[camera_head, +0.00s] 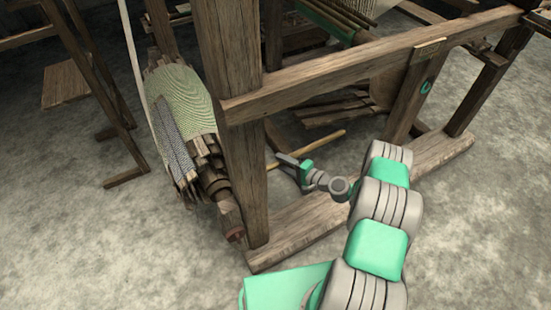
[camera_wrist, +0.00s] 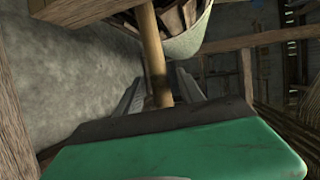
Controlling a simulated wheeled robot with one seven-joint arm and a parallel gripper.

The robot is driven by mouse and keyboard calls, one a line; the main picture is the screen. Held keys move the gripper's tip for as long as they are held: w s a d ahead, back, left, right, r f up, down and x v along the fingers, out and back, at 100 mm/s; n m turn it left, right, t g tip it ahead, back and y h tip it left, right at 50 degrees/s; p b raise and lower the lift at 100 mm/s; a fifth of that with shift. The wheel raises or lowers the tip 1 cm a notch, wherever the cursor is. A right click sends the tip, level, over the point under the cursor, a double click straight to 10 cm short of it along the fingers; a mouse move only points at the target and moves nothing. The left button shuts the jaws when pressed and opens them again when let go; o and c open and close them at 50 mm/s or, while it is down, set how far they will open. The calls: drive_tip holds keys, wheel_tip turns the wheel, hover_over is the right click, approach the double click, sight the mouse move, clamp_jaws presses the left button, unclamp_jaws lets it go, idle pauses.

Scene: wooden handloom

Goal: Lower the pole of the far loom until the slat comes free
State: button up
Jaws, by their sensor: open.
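The tan wooden pole (camera_head: 325,142) slants low beside the loom's thick post (camera_head: 236,120). My gripper (camera_head: 288,161) is near the pole's lower left stretch, just right of the post. In the wrist view the pole (camera_wrist: 152,45) runs down between the two grey fingers of my open gripper (camera_wrist: 158,88). I cannot tell whether the fingers touch it. Left of the post is a roller with green patterned cloth (camera_head: 180,100) and wooden slats (camera_head: 206,150) around its end. Which slat the pole bears on is not clear. The pole's left end is hidden behind the post.
A long rail (camera_head: 370,72) crosses above my gripper, and a floor beam (camera_head: 320,218) lies below it. Dark boards (camera_head: 340,108) sit inside the frame. Another wooden frame (camera_head: 100,85) stands at left. The concrete floor at lower left is clear.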

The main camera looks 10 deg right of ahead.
drive_tip(key=x, duration=0.4)
drive_tip(key=shift+s, duration=0.1)
clamp_jaws()
drive_tip(key=shift+b, duration=0.3)
idle(1.0)
